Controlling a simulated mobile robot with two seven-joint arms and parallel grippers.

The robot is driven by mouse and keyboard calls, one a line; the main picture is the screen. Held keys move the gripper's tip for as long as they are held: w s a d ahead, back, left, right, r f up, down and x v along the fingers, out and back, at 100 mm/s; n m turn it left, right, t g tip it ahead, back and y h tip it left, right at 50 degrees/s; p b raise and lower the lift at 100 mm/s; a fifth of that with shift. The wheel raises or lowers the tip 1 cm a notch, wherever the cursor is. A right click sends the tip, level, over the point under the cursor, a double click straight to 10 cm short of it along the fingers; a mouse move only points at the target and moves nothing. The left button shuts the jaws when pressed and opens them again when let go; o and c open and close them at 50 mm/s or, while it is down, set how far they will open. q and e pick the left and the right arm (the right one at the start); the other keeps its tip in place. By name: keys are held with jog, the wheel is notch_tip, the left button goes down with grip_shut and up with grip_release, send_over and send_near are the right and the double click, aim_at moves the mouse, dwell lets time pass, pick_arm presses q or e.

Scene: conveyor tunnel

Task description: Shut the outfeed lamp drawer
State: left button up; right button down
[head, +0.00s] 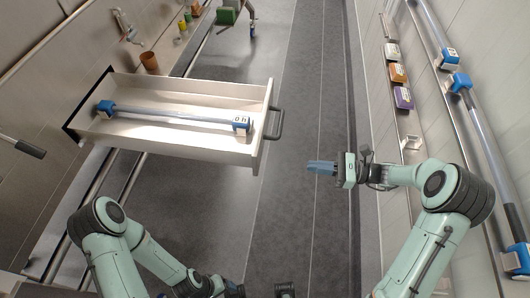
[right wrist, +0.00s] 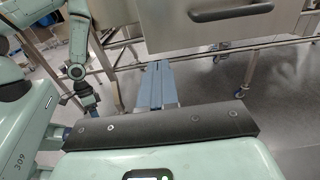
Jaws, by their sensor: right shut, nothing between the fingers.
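The outfeed lamp drawer (head: 190,149) sticks far out of the left wall in the head view. A tube lamp (head: 172,115) with blue end caps lies inside it. The drawer's grey handle (head: 277,123) is on its right-hand front; the front and handle (right wrist: 232,12) also show at the top of the right wrist view. My right gripper (head: 312,167) is shut and empty, right of the drawer front and a little below the handle, apart from it. Its blue fingers (right wrist: 157,84) show together in the right wrist view. My left gripper (head: 236,291) is low at the bottom edge, its fingers hard to make out.
A shelf on the right wall holds small boxes (head: 398,72), with long lamp tubes (head: 486,150) in blue holders beyond. A brown cup (head: 149,62) stands past the drawer. The grey floor (head: 300,80) right of the drawer is clear.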

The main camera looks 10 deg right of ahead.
jog(key=p, duration=0.2)
send_near(260, 157)
jog(key=x, duration=0.6)
jog(key=shift+s+a+r, duration=0.1)
jog(key=shift+a+r, duration=0.25)
jog(key=shift+a, duration=0.15)
jog(key=shift+a, duration=0.1)
